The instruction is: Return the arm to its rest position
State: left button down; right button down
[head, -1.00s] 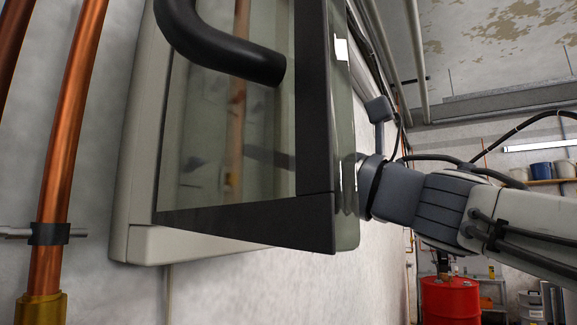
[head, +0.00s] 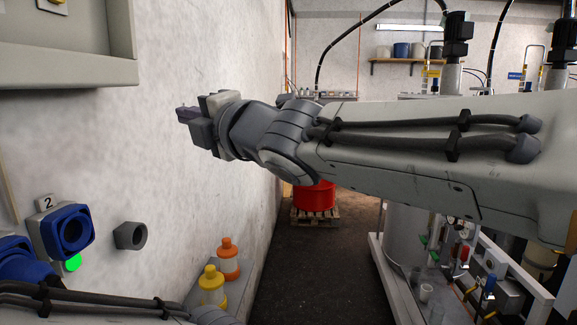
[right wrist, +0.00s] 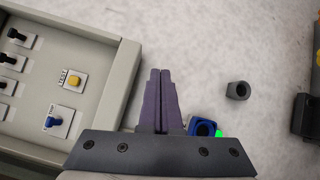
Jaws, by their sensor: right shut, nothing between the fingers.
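My right arm reaches in from the right across the head view. Its gripper (head: 184,113) is in front of the white wall, and its fingers are shut with nothing between them. The right wrist view shows the two dark fingers (right wrist: 160,72) together, between a grey control box and a dark hexagonal fitting, apart from both. A piece of my left arm shows along the bottom left of the head view; its gripper is out of the picture.
A grey box (head: 120,71) juts from the wall; the right wrist view shows its yellow TEST button (right wrist: 75,81). Blue sockets (head: 74,231) and a hexagonal fitting (head: 130,236) are lower. Two bottles (head: 228,258) stand below. A red drum (head: 314,197) stands farther back.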

jog(key=s+d+f+m+g+h+b, duration=0.1)
jog(key=d+f+m+h, duration=0.25)
jog(key=f, duration=0.45)
jog(key=s+d+f+m+g+h, duration=0.1)
jog(key=d+f+m+h, duration=0.1)
jog(key=f+m, duration=0.5)
jog(key=s+d+f+m+g+h+b, duration=0.1)
jog(key=d+f+m+h, duration=0.15)
jog(key=f, duration=0.75)
jog(key=s+d+f+m+g+h, duration=0.1)
jog(key=s+d+f+m+g, duration=0.2)
jog(key=s+f, duration=0.3)
jog(key=s+d+f+m+g+h+b, duration=0.1)
jog(key=s+d+f+m+g+h, duration=0.1)
jog(key=s+d+f, duration=0.3)
jog(key=s+d+f+m+g+h+b, duration=0.1)
jog(key=s+d+f+m+g, duration=0.3)
jog(key=s+f, duration=0.5)
jog(key=shift+s+d+f+m+g+h, duration=0.2)
jog(key=shift+f+m+g+h, duration=0.1)
jog(key=shift+f+m, duration=0.1)
